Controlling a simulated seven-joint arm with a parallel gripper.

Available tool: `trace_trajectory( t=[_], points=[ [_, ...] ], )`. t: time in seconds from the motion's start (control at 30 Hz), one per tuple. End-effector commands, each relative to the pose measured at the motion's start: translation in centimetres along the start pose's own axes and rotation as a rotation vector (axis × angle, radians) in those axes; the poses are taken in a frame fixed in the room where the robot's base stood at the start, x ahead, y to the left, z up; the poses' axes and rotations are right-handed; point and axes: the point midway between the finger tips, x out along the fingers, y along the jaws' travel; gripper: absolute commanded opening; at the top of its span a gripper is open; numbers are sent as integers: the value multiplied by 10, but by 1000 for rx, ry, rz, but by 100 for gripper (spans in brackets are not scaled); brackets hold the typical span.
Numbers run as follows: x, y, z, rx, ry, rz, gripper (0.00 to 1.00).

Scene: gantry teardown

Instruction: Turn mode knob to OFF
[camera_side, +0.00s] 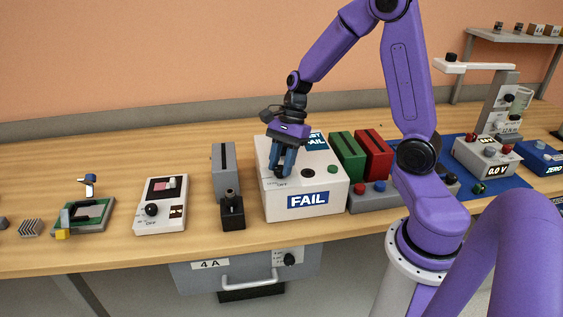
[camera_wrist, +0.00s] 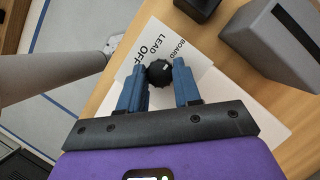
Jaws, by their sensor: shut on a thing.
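The mode knob (camera_wrist: 160,72) is a black round knob on a white tester box (camera_side: 320,179) whose front reads FAIL. My gripper (camera_side: 283,170) reaches down onto the box top, its blue fingers shut on the knob. In the wrist view my gripper (camera_wrist: 159,76) has one finger on each side of the knob. The labels LEAD, OFF and BOARD are printed beside the knob. A small light mark shows on the knob top, but I cannot tell which label it points at. In the side view the fingers mostly hide the knob.
A grey slotted block (camera_side: 225,168) and a small black stand (camera_side: 232,210) are left of the tester. Green (camera_side: 346,155) and red (camera_side: 374,153) slotted blocks are close on its right. A white meter (camera_side: 160,203) with its own knob lies further left.

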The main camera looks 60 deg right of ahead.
Motion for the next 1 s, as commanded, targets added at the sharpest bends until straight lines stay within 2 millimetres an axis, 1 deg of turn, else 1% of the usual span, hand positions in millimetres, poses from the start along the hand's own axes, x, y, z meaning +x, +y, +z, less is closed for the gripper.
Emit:
trace_trajectory(
  t=[0.17,0.37,1.0],
  points=[
    [0,0,0,-36,-1,15,2],
    [0,-2,1,-139,-1,57,2],
    [0,-5,3,-687,-1,285,2]
  ],
)
